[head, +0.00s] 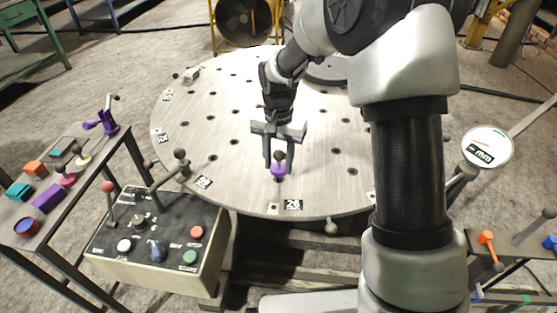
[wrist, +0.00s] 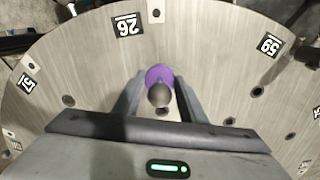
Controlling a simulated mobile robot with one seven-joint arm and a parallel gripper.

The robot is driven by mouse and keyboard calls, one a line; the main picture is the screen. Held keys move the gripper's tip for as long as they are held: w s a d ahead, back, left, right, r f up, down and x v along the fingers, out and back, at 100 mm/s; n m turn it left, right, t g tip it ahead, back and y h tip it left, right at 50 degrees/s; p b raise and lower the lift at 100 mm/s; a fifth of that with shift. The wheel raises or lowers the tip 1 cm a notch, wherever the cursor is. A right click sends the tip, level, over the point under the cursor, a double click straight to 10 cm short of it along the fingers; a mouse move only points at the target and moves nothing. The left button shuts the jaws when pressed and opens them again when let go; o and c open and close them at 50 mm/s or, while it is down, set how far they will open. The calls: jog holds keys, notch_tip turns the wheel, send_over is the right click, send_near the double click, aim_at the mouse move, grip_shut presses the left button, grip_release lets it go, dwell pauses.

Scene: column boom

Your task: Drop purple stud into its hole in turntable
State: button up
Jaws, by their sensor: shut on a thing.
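The purple stud (head: 278,171) is at the front part of the round grey turntable (head: 225,115), just behind the label 26. It has a purple flange and a dark round knob on top. My gripper (head: 277,160) is shut on the stud from above, one finger on each side of the knob. In the wrist view the stud (wrist: 157,76) shows between the two fingers, its flange around the dark knob. The stud looks upright at the turntable surface. Its lower end is hidden, so I cannot tell whether it sits in a hole.
A control box (head: 160,240) with a lever, knobs and buttons stands at the front left. A side table (head: 75,190) at the left holds several coloured parts. Dark holes and number labels (head: 292,204) dot the turntable. A round gauge (head: 488,147) stands at the right.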

aim_at(279, 151)
jog(key=shift+f+b, duration=1)
jog(key=shift+f, duration=0.75)
jog(key=o, duration=0.8)
jog(key=shift+r+p, duration=2.85)
jog(key=shift+r, duration=0.95)
jog(key=shift+o, duration=0.5)
jog(key=o, duration=0.5)
jog(key=shift+c, duration=0.2)
